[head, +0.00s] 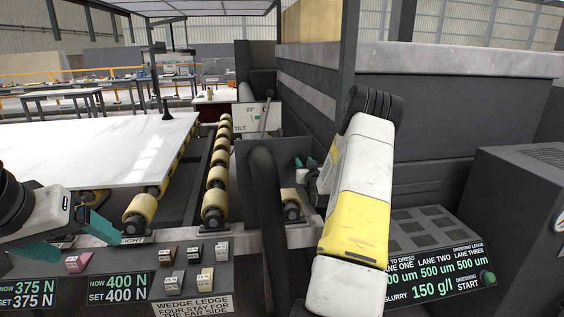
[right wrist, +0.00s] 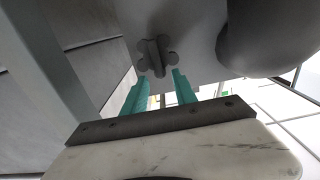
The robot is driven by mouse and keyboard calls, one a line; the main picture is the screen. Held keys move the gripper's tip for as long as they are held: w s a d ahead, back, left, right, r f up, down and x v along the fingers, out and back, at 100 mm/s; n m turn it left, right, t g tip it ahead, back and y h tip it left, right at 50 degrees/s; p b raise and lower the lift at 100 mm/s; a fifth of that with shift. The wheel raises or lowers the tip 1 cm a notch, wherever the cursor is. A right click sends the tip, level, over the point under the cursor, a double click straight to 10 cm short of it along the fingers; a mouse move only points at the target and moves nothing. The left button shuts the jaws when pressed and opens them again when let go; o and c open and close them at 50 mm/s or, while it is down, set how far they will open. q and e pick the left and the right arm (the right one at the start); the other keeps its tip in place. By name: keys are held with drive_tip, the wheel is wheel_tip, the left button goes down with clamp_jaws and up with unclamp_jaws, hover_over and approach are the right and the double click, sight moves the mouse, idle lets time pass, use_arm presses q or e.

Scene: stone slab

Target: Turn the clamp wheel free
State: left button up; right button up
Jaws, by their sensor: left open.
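The clamp wheel, a grey lobed knob (right wrist: 157,54), shows in the right wrist view on the underside of a grey rounded body. My right gripper (right wrist: 159,75) has its two teal fingers apart, with the tips just short of the wheel, one toward each side. I cannot tell whether they touch it. In the head view my right gripper (head: 304,165) is mostly hidden behind my white and yellow forearm, and I cannot make out the wheel there. My left gripper (head: 88,244) is open and empty at the left, above the front ledge.
A white slab (head: 90,150) lies on yellow rollers (head: 217,175) at the left. A thick dark pipe (head: 265,200) stands left of my right arm. Several small wedges (head: 194,250) sit on the front ledge. A dressing panel (head: 435,260) is at the right.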

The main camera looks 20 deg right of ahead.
drive_tip(key=shift+x, duration=0.95)
clamp_jaws()
drive_tip(key=shift+a, duration=0.1)
drive_tip(key=n, duration=0.2)
drive_tip(key=shift+a+n, duration=0.3)
drive_tip(key=shift+n, duration=0.1)
drive_tip(key=shift+w+a+f+n, duration=0.1)
drive_tip(key=shift+a+f+n, duration=0.35)
drive_tip(key=shift+n, duration=2.4)
drive_tip(key=shift+w+a+f+n, duration=0.1)
drive_tip(key=shift+f+n, duration=0.55)
drive_tip(key=shift+n, duration=2.25)
drive_tip(key=shift+w+a+f+n, duration=0.1)
drive_tip(key=shift+a+f+n, duration=0.35)
drive_tip(key=shift+n, duration=2.4)
drive_tip(key=shift+d+f, duration=0.1)
drive_tip(key=shift+d, duration=0.05)
